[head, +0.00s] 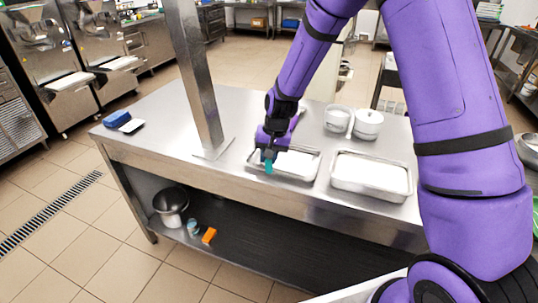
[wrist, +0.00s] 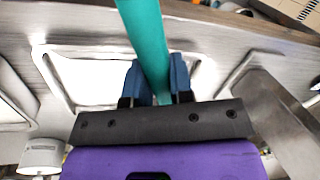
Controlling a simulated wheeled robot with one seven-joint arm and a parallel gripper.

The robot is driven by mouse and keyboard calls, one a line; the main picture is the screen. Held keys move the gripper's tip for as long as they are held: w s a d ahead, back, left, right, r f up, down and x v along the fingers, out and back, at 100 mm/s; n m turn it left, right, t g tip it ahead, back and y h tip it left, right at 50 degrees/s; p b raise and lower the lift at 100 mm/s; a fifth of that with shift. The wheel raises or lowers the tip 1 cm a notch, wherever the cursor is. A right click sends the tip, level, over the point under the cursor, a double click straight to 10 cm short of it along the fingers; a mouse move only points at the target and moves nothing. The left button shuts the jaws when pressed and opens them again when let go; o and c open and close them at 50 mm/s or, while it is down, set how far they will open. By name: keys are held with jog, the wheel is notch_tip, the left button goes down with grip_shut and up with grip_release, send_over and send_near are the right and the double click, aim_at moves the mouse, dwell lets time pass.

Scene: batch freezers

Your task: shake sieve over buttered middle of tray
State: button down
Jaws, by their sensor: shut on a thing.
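My gripper (head: 268,152) is shut on a teal handle (head: 268,168), which also shows between the blue fingers in the wrist view (wrist: 146,40). I take it for the sieve's handle; I cannot make out a mesh bowl. The gripper is over the left end of a shallow metal tray (head: 316,172) on the steel table. The tray's inside looks white, and I cannot tell butter on it. Part of the tray is hidden by the gripper. In the wrist view a tray (wrist: 62,82) lies behind the fingers. I cannot tell whether the handle touches the tray.
A second tray (head: 371,196) with white contents stands to the right. Two white pots (head: 368,125) (head: 337,120) stand behind the trays. A steel post (head: 197,80) rises left of the gripper. A blue item (head: 117,119) lies at the table's left end.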

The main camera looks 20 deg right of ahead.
jog(key=shift+w+d, duration=0.8)
jog(key=shift+w, duration=0.35)
jog(key=s+a, duration=0.2)
jog(key=shift+s, duration=0.4)
jog(key=shift+w+d, duration=0.5)
jog(key=shift+w, duration=0.2)
jog(key=shift+w+d, duration=0.5)
jog(key=shift+w, duration=0.2)
jog(key=shift+s+a, duration=0.55)
jog(key=shift+s, duration=0.2)
jog(key=shift+s+a, duration=0.5)
jog(key=shift+s, duration=0.2)
jog(key=shift+r, duration=0.1)
